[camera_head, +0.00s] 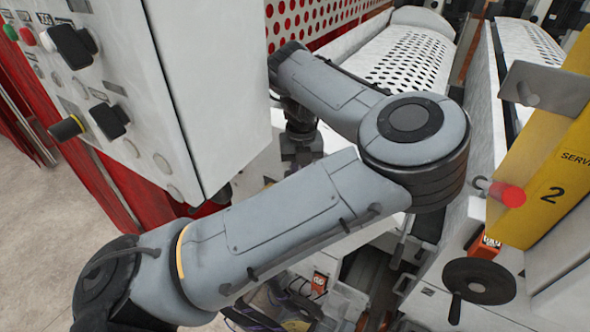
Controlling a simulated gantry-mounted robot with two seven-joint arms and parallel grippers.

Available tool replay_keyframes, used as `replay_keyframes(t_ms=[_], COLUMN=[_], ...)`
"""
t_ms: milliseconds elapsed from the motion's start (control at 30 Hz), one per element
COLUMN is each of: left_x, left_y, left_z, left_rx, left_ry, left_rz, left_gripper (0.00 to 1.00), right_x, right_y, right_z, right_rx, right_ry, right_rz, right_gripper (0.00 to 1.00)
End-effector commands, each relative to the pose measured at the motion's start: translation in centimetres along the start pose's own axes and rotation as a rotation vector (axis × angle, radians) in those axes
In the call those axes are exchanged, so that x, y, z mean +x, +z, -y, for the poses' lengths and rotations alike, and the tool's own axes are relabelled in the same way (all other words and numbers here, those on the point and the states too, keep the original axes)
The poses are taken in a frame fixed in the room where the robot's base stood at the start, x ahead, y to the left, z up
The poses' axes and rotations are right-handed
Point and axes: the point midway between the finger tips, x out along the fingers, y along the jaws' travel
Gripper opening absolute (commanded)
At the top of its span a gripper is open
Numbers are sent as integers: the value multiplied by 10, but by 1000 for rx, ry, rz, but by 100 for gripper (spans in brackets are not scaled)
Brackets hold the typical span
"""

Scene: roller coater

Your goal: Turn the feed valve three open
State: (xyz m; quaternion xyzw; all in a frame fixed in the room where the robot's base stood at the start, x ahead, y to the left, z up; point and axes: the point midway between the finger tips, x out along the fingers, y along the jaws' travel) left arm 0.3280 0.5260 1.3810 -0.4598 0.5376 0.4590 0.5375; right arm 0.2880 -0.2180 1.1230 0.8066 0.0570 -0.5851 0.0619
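I cannot pick out a valve marked as feed valve three; no such label is readable. A black handwheel (478,281) with a crank handle is at the lower right, its function unmarked in this view. My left arm comes in from the lower left, bends at an elbow right of centre and folds back to the left. Its dark wrist end, with what looks like my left gripper (301,150), points down behind the forearm. The fingers are hidden or too small to read, so I cannot tell what they touch. My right gripper does not show.
A grey control cabinet (215,75) with black switches stands at the upper left, close to my arm. Perforated white covers (405,60) are behind. At right are a yellow panel (545,165) marked 2 and a red knob (508,194). Cables (262,318) lie low in the middle.

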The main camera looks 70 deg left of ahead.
Motion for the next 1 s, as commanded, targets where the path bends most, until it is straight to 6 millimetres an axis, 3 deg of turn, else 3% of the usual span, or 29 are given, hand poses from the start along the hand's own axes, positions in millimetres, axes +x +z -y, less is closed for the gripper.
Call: replay_keyframes(t_ms=[467, 500, 533, 1000], left_x=[-1, -1, -1, -6], left_y=[-2, -2, -2, -1], left_z=[3, 3, 3, 3], left_rx=[19, 19, 18, 18], left_ry=[1, 1, 1, 1], left_rz=[0, 0, 0, 1], left_gripper=[0, 25, 29, 30], right_x=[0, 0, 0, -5], right_y=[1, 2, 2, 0], right_z=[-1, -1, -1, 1], right_rx=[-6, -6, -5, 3], right_ry=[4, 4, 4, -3], right_rz=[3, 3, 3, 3], right_gripper=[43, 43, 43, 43])
